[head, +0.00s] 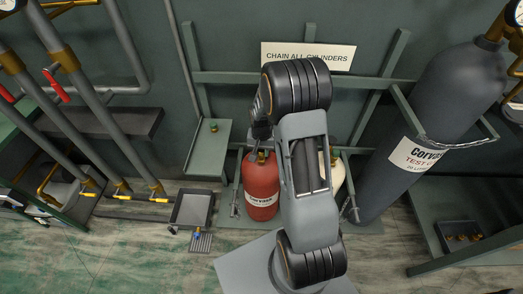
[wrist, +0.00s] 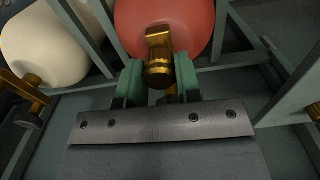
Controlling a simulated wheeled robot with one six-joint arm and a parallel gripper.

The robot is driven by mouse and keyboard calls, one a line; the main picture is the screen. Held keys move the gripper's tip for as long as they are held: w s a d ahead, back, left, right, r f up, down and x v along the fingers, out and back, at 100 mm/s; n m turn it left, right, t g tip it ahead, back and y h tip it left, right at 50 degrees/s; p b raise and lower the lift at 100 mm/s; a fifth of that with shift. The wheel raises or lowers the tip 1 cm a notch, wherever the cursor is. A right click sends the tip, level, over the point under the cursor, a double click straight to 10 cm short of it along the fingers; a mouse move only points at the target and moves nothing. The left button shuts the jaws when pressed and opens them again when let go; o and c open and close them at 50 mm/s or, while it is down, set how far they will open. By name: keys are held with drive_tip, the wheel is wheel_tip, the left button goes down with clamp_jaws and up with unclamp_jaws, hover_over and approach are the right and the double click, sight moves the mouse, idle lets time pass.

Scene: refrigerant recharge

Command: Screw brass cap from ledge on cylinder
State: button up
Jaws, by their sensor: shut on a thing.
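The red cylinder (head: 262,190) stands upright in the green rack, left of my arm, and its top end shows in the wrist view (wrist: 185,22). My gripper (wrist: 158,80) is at the brass valve (wrist: 158,40) on that top. Its two green pads are shut on a round brass piece (wrist: 158,72) in front of the valve. I cannot tell whether this piece is the cap or part of the valve. The green ledge (head: 205,158) is on the left in the head view, with a small brass-and-green piece (head: 214,127) on it, too small to make out.
A cream cylinder (head: 337,172) stands right of the red one, partly behind my arm. Green rack bars surround both. A tall dark cylinder (head: 435,110) leans at the right. A grey tray (head: 192,209) and a floor grate (head: 201,243) lie at the left.

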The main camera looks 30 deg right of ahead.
drive_tip(key=shift+m, duration=0.6)
drive_tip(key=o, duration=1)
wheel_tip(320, 180, up, 14)
drive_tip(key=p, duration=0.3)
drive_tip(key=s+a+r+n+t+p, duration=0.1)
drive_tip(key=s+a+r+n+p, duration=0.1)
drive_tip(key=s+r+p, duration=0.3)
drive_tip(key=s+a+r+n+t+p, duration=0.1)
drive_tip(key=s+a+r+n+p, duration=0.2)
drive_tip(key=r, duration=1)
drive_tip(key=s+a+r+n+t+p, duration=0.1)
drive_tip(key=s+a+r+p, duration=0.3)
drive_tip(key=s+r+p, duration=0.4)
drive_tip(key=shift+s+a+r+n+t+p, duration=0.1)
drive_tip(key=shift+a+r+n+t+p, duration=0.25)
drive_tip(key=shift+r+n+p, duration=0.45)
